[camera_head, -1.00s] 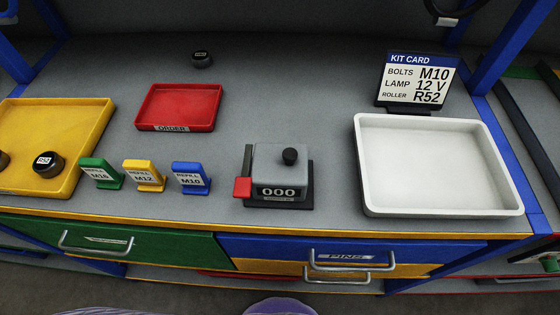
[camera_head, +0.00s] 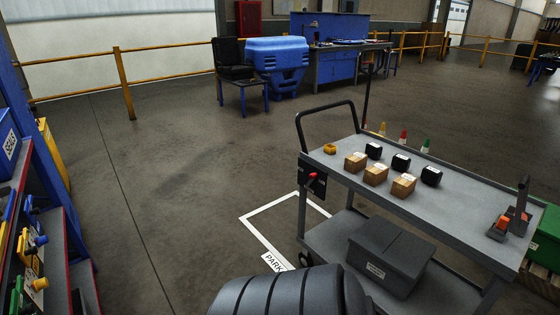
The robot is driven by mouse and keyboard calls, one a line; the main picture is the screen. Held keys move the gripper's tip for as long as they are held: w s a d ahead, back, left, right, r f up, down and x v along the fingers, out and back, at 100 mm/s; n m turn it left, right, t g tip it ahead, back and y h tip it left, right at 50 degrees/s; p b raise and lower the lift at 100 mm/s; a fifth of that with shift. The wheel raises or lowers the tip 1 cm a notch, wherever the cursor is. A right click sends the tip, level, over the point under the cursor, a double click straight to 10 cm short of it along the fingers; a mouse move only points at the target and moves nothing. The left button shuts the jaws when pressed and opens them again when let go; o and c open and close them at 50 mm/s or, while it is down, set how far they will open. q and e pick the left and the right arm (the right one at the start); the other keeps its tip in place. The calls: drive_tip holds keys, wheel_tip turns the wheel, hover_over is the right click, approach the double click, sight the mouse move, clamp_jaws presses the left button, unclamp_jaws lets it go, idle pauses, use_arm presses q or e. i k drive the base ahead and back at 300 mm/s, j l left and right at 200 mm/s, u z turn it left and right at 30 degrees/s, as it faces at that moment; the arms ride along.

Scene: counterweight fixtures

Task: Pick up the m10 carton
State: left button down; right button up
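Three small brown cartons stand in a row on the top of a grey cart: a left carton (camera_head: 356,162), a middle carton (camera_head: 376,174) and a right carton (camera_head: 403,186). Their markings are too small to read, so I cannot tell which is the m10 carton. Neither of my grippers is in view.
Black boxes (camera_head: 401,162) stand behind the cartons on the cart top (camera_head: 455,205). A yellow item (camera_head: 329,149) lies near the handle (camera_head: 299,130). A dark bin (camera_head: 390,255) sits on the lower shelf. Open floor (camera_head: 180,170) lies left of the cart.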

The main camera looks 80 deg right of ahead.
sight(376, 174)
drive_tip(key=z, duration=3.5)
